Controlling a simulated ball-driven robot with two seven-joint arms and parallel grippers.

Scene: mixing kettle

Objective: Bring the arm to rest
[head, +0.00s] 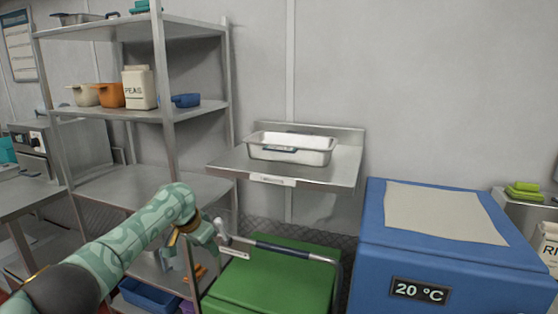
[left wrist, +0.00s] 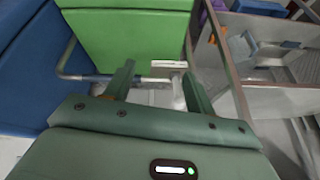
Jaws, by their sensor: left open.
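My left arm (head: 130,240) comes in from the lower left in the head view, with a green patterned sleeve. In the left wrist view the two green fingers of the gripper (left wrist: 158,82) are apart. The metal bar (left wrist: 85,77) passes beyond them, with the green box (left wrist: 125,35) behind. I see nothing held. Contact with the bar cannot be told. My right gripper is not in view.
A blue box (head: 450,265) with a 20 °C display stands at the right. A metal wall shelf (head: 335,175) holds a steel tray (head: 290,150). A metal rack (head: 150,110) with pots and a PEAS carton (head: 139,88) stands at the left, close to my arm.

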